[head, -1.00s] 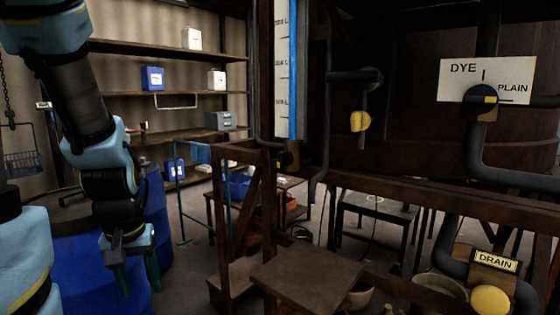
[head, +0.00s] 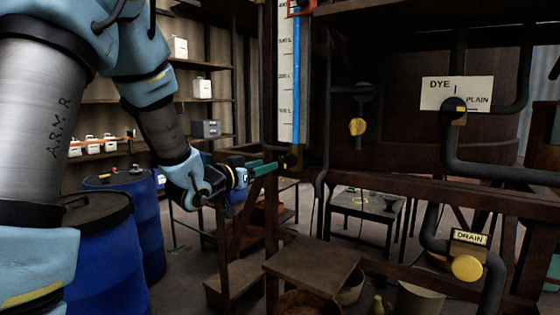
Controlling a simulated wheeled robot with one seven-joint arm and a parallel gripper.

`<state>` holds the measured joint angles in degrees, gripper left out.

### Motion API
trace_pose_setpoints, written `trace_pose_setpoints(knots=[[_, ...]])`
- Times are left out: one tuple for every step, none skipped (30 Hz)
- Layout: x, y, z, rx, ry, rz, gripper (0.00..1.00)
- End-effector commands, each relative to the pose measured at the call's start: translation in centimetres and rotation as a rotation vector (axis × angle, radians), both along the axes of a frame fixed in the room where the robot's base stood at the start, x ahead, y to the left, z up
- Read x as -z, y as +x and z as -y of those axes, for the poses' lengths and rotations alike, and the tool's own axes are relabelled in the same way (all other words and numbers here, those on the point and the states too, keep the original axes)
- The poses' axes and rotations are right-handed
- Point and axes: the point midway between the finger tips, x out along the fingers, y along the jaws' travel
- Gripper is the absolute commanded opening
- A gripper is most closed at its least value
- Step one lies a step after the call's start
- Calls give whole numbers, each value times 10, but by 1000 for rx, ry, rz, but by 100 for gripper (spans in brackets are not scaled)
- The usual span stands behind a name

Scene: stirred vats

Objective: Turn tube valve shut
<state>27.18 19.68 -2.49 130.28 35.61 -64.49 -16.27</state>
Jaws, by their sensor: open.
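The level tube (head: 297,75) is a tall blue-filled gauge beside a white scale on the vat frame. At its foot is a small dark valve with a brassy yellow handle (head: 287,161), which I take as the tube valve. My gripper (head: 268,166) has green fingers that point right, towards this valve, just left of it in the picture. The fingers look apart and hold nothing. Whether they touch the handle cannot be told, and the handle's angle is too small to read.
A wooden post and rail frame (head: 420,190) stands around the vat. A yellow knob (head: 357,127) hangs right of the tube. The dye/plain valve (head: 453,111) and drain valve (head: 467,268) are further right. Blue barrels (head: 105,250) stand at left, a wooden platform (head: 312,262) below.

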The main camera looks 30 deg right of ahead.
Motion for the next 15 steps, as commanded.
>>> trace_pose_setpoints(knots=[[-2,2,5,2,0,0,49],[-2,4,8,2,1,0,49],[-2,7,14,1,1,0,49],[-2,10,18,0,0,-1,49],[-2,12,23,1,0,-1,49],[-3,16,30,1,0,-1,49],[-3,19,35,1,1,-2,49],[-3,22,40,0,1,-2,49],[-3,26,46,-1,2,-2,49],[-3,28,51,-1,2,-1,49],[-3,31,56,0,3,-1,49],[-3,34,62,-1,2,-1,49],[-2,37,66,-2,2,-1,49],[-3,39,70,-2,2,-1,49],[-2,42,74,-3,2,-1,49]])
